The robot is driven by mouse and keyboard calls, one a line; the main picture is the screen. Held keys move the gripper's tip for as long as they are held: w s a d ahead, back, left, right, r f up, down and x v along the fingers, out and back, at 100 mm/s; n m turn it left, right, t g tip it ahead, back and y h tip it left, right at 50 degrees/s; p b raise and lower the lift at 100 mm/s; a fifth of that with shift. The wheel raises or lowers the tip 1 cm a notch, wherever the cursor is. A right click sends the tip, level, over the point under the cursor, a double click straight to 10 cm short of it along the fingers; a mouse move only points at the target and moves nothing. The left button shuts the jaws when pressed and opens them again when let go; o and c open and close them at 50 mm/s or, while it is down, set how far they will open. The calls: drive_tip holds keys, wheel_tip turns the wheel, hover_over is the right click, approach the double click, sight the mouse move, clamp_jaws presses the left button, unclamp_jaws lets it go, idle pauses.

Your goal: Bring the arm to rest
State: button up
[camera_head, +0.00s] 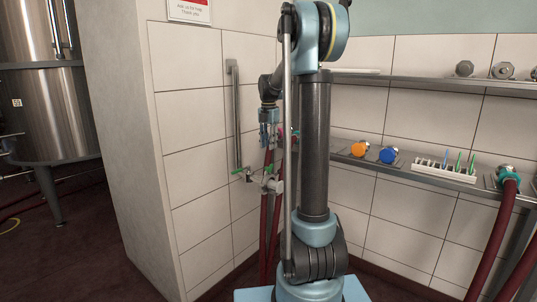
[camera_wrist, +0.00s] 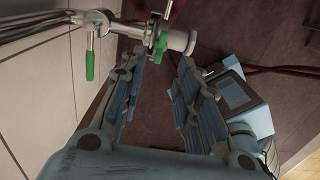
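My arm stands in the middle of the head view, with an upright column and a bent elbow at the top. My gripper (camera_head: 267,136) hangs from it, pointing down at the left, in front of the tiled wall. In the wrist view my gripper (camera_wrist: 160,64) is open, its two fingers apart, with nothing seen held between them. Beyond the fingertips is a metal pipe fitting (camera_wrist: 180,41) with green-handled valves (camera_wrist: 90,64). The same fitting shows below the gripper in the head view (camera_head: 268,182). I cannot tell whether a fingertip touches it.
A steel shelf (camera_head: 432,174) at right holds an orange knob (camera_head: 359,149), a blue knob (camera_head: 388,155) and a white rack (camera_head: 446,170). Dark red hoses (camera_head: 494,242) hang at right. A vertical pipe (camera_head: 236,120) runs up the wall.

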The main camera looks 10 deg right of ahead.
drive_tip(key=shift+r, duration=0.75)
drive_tip(key=shift+s, duration=0.1)
drive_tip(key=s+d+f+m+t, duration=0.1)
drive_tip(key=s+f+m, duration=0.2)
drive_tip(key=s+m, duration=1.5)
drive_tip(key=s+f+m, duration=0.4)
drive_tip(key=s+f, duration=0.3)
drive_tip(key=s, duration=0.4)
drive_tip(key=s+f+m+t, duration=0.1)
drive_tip(key=s+f+m, duration=0.3)
drive_tip(key=s+f, duration=0.3)
drive_tip(key=s+d, duration=0.1)
drive_tip(key=s, duration=0.3)
drive_tip(key=shift+s+f, duration=0.35)
drive_tip(key=shift+f, duration=0.05)
